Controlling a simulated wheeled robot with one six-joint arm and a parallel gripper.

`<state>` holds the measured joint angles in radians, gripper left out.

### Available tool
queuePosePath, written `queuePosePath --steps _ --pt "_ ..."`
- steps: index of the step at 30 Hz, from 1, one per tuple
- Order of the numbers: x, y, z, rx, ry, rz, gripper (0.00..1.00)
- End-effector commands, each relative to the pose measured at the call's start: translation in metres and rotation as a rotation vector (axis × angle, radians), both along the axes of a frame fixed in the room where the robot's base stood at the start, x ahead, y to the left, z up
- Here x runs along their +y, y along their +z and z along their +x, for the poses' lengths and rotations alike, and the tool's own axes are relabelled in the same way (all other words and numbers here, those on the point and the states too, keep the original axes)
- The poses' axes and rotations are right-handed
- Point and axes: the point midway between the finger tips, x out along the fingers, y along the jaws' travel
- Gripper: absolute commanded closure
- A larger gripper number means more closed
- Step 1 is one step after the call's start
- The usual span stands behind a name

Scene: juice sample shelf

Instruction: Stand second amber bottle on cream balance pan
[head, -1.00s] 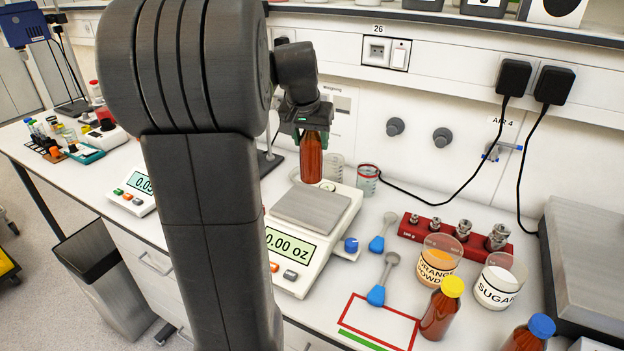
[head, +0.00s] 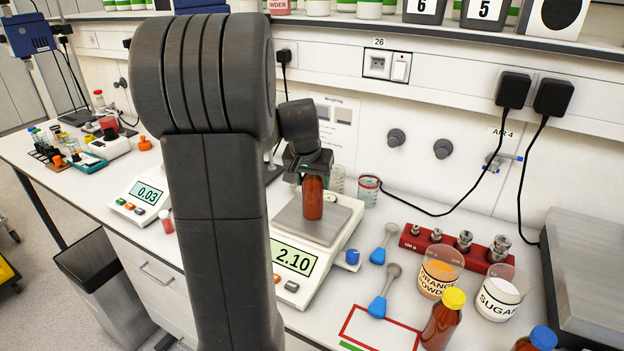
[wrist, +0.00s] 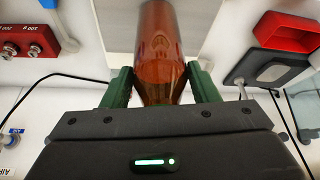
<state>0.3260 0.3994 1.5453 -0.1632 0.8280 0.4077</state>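The amber bottle (head: 312,197) stands upright on the square metal pan (head: 338,226) of the cream balance (head: 330,262), whose display reads 2.10. My gripper (head: 308,172) is around its upper part from above. In the wrist view the green fingers (wrist: 160,88) lie close against both sides of the bottle (wrist: 160,45), with no clear gap. The bottle's top is hidden by the gripper. Another amber bottle with a yellow cap (head: 441,320) and one with a blue cap (head: 537,340) stand at the lower right.
A second balance (head: 140,200), reading 0.03, stands to the left. Glass beakers (head: 368,190) stand just behind the pan. Blue scoops (head: 379,305), a red weight block (head: 480,258), and orange powder (head: 437,275) and sugar (head: 497,300) beakers are to the right.

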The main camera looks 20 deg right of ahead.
Motion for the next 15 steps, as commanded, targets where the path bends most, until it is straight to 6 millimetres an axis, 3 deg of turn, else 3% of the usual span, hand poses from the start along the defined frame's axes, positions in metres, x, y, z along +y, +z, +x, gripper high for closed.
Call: queuePosePath --steps 3,15 --pt "0.0001 0.0001 -0.0001 0.001 0.0 0.001 0.27" --pt "0.0014 0.0099 -0.0014 -0.003 0.0 -0.001 0.27"
